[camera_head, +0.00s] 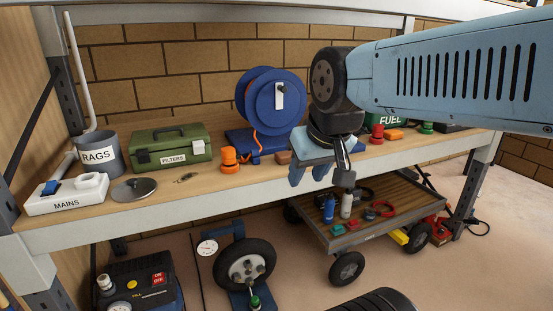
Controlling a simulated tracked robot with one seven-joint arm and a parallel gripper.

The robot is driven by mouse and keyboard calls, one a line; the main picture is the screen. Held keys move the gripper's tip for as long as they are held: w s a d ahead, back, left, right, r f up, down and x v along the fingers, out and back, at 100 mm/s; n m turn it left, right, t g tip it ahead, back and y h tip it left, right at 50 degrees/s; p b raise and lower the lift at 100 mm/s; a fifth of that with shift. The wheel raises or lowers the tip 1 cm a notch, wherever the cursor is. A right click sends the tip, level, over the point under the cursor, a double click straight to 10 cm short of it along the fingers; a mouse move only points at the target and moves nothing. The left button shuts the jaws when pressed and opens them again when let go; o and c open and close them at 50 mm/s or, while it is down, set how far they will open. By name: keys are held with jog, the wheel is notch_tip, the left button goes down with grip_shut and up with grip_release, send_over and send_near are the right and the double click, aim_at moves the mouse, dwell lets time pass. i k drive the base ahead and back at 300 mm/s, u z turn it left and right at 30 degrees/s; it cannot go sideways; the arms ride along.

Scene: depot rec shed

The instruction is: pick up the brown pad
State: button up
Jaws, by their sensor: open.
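A small brown pad (283,157) lies on the shelf board, just right of the foot of the blue hose reel. Its right side is close to my gripper in the picture and may be partly covered by it. My gripper (309,179) hangs at the front edge of the shelf, to the right of and nearer than the pad. Its light-blue fingers point down, open and empty. It does not appear to touch the pad.
The blue reel (279,107) stands behind the pad, and an orange fitting (230,161) is to its left. A green filters box (170,148), a pot lid (134,189) and a rags bin (99,154) stand farther left. A cart (343,241) with bottles is below the shelf.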

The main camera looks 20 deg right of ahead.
aim_at(282, 157)
jog(key=z, duration=0.05)
jog(key=i, duration=1)
jog(key=u, duration=0.05)
